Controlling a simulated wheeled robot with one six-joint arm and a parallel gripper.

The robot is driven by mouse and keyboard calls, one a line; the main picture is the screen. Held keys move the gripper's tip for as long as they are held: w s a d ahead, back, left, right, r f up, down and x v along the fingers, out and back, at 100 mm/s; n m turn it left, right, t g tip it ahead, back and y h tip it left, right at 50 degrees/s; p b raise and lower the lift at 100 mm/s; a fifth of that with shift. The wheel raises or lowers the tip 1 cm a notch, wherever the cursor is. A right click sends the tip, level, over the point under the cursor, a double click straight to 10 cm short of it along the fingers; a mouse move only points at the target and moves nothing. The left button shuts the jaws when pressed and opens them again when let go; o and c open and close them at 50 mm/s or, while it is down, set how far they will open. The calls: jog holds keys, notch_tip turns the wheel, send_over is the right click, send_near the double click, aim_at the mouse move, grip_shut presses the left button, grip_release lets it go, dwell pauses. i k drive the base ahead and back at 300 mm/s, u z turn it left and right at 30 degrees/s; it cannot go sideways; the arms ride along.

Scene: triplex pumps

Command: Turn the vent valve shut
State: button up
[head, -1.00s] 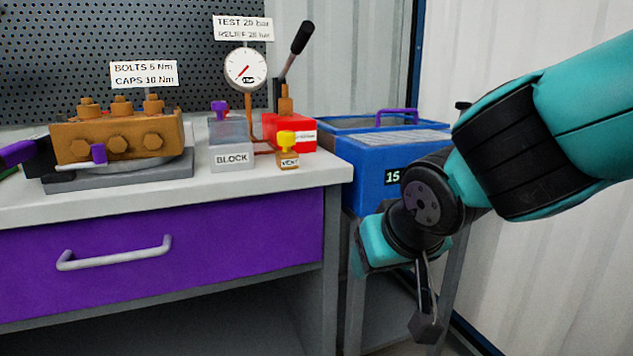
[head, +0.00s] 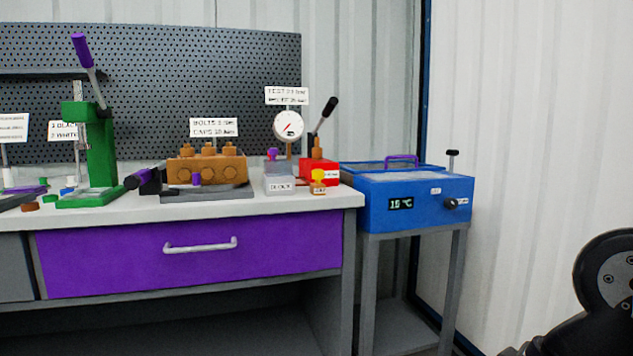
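The vent valve (head: 318,187) is a small brass block with a yellow knob (head: 318,175) on top. It stands near the right front edge of the bench, in front of the red hand pump (head: 319,171). Its label is too small to read clearly now. The knob's exact turn cannot be told at this distance. A pressure gauge (head: 288,125) with a red needle stands behind it. A dark part of my arm shows at the lower right, well away from the valve. My gripper is not in the picture.
The grey block (head: 279,179) with a purple knob sits left of the valve. The pump's lever (head: 323,118) rises behind it. A brass pump head (head: 208,171) and green press (head: 101,155) stand further left. A blue bath (head: 415,203) adjoins the bench's right end.

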aim_at(318, 175)
jog(key=z, duration=0.15)
jog(key=k, duration=0.3)
jog(key=u, duration=1.1)
jog(key=i, duration=1.4)
jog(key=z, duration=0.4)
